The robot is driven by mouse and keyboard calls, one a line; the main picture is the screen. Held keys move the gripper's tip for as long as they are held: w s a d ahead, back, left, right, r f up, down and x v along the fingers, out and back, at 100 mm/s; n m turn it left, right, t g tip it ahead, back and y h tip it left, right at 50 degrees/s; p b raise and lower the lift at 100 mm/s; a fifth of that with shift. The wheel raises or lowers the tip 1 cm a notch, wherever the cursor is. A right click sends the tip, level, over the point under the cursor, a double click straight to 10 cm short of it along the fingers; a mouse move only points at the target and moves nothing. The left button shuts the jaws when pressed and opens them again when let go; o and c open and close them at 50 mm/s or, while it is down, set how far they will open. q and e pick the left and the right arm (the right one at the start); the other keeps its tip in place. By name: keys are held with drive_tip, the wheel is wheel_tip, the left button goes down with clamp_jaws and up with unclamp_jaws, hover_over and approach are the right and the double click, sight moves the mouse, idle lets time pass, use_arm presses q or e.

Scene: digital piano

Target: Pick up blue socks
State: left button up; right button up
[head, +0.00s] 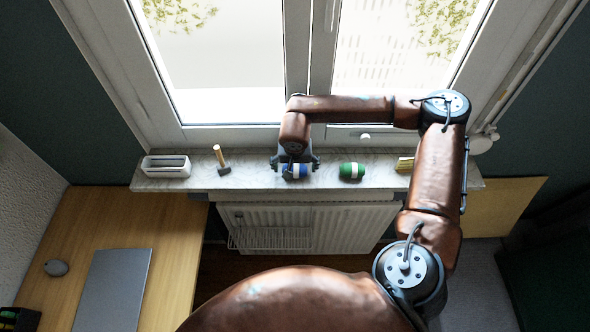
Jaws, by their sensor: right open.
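The blue socks (288,171), a rolled blue bundle with a white band, lie on the marble window sill (255,182). My right gripper (295,168) is over them, its fingers apart on the left and right sides of the bundle. Whether the fingers touch the socks I cannot tell. Part of the bundle is hidden by the gripper. My right arm comes in from the right and bends down to the sill. My left gripper is not in view.
A similar green bundle (345,171) with a white band lies to the right on the sill. A yellow object (404,164) is farther right. The window is behind, and a radiator (330,218) is below.

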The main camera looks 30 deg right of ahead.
drive_tip(key=shift+w+d+f, duration=0.1)
drive_tip(key=shift+f, duration=0.2)
drive_tip(key=shift+c, duration=0.5)
drive_tip(key=c, duration=1.1)
